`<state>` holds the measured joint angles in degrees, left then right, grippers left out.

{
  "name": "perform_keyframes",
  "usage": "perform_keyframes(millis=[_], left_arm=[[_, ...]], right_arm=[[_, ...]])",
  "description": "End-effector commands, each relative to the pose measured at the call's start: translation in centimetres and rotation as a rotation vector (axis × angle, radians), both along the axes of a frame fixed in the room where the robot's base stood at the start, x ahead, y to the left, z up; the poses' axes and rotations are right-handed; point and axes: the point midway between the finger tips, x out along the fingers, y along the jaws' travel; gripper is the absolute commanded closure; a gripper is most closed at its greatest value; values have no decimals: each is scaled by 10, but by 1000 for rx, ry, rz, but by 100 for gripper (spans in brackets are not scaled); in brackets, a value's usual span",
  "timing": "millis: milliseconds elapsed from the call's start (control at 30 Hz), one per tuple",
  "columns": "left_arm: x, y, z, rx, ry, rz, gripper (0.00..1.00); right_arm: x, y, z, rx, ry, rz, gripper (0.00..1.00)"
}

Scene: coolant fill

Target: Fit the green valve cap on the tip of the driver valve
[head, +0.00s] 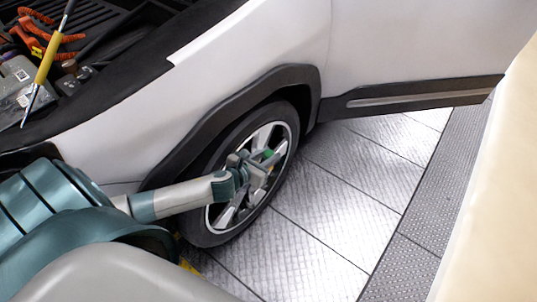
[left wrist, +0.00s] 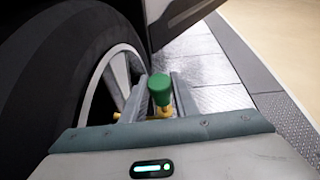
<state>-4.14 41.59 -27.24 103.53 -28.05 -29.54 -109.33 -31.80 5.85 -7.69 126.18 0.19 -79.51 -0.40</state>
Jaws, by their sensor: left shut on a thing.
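The green valve cap (left wrist: 160,88) is between the two fingers of my left gripper (left wrist: 165,96), which is shut on it. The cap's rounded top faces the wrist camera. A yellow, brass-like piece (left wrist: 158,113) shows just beyond or below the cap; I cannot tell whether it is the valve or whether the cap touches it. In the head view the cap is a small green patch (head: 267,153) at my left gripper (head: 262,162), in front of the wheel (head: 225,215). The driver valve's tip is not clearly seen. My right gripper is out of view.
The white car body (head: 260,50) and dark wheel arch (head: 215,115) stand close above the wheel. The open engine bay (head: 100,30) is at upper left. Tiled floor (head: 340,190) is clear to the right, with a beige surface (head: 500,200) at the far right.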

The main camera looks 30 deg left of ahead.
Motion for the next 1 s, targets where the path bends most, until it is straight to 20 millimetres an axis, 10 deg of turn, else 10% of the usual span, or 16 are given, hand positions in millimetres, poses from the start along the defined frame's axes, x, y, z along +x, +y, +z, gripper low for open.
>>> perform_keyframes(millis=[1000], left_arm=[[0,0,-1,1,1,0,94]], right_arm=[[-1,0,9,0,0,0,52]])
